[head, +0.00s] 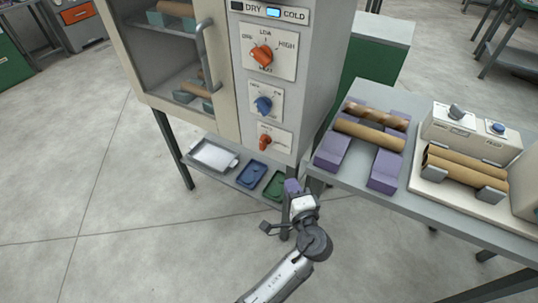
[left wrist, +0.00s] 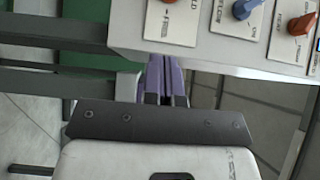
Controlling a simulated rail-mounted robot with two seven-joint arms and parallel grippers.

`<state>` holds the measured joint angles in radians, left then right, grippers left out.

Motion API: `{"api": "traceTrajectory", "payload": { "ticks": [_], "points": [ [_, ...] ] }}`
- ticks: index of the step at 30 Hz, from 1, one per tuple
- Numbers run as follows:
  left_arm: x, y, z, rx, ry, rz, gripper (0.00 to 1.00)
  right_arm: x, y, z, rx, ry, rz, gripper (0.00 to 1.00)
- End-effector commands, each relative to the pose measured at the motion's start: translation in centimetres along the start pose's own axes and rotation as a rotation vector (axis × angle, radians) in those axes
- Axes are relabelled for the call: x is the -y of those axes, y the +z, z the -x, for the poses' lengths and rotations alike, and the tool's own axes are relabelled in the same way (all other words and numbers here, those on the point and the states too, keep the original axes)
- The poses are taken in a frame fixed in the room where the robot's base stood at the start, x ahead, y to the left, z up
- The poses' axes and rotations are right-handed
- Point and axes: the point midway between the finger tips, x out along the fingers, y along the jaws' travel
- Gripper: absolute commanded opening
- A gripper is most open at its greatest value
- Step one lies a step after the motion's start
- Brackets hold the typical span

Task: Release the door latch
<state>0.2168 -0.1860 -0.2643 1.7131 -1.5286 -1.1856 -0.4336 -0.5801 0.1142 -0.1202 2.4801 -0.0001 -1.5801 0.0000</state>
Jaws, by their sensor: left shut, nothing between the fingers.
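The cabinet door (head: 140,62) has a glass window and looks closed. A grey bar handle (head: 203,58) runs along its right edge. The panel beside it carries a large orange knob (head: 262,54), a blue knob (head: 264,104) and a small orange-red knob (head: 265,141) at the bottom; I cannot read which one is the latch. In the left wrist view an orange knob (left wrist: 166,3) is cut off at the top edge. My left gripper (head: 291,186) is shut and empty, below the panel and apart from it. Its purple fingers (left wrist: 165,78) press together in the wrist view. My right gripper is not in view.
A shelf under the cabinet holds a white tray (head: 213,157), a blue tray (head: 251,174) and a green tray (head: 276,186). A grey table (head: 420,205) at right bears purple cradles (head: 331,151) with rolls and a white winder unit (head: 448,126). The floor at left is clear.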

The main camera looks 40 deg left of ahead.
Motion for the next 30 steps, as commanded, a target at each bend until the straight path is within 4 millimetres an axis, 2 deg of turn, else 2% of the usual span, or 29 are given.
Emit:
{"api": "traceTrajectory", "payload": {
  "ticks": [4, 8, 22, 30],
  "points": [
    [-0.1, 0.0, -0.5, 0.001, 0.0, 0.001, 0.0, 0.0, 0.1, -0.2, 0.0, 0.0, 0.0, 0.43],
    [-0.2, 0.0, -2.0, 0.002, -0.002, 0.0, 0.0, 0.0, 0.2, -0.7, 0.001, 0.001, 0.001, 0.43],
    [-0.2, 0.0, -10.4, 0.002, -0.002, 0.003, 0.0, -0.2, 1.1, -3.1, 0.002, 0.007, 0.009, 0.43],
    [-0.1, 2.3, -12.3, 0.001, -0.001, 0.0, 0.0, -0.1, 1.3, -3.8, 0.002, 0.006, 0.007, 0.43]
  ]
}}
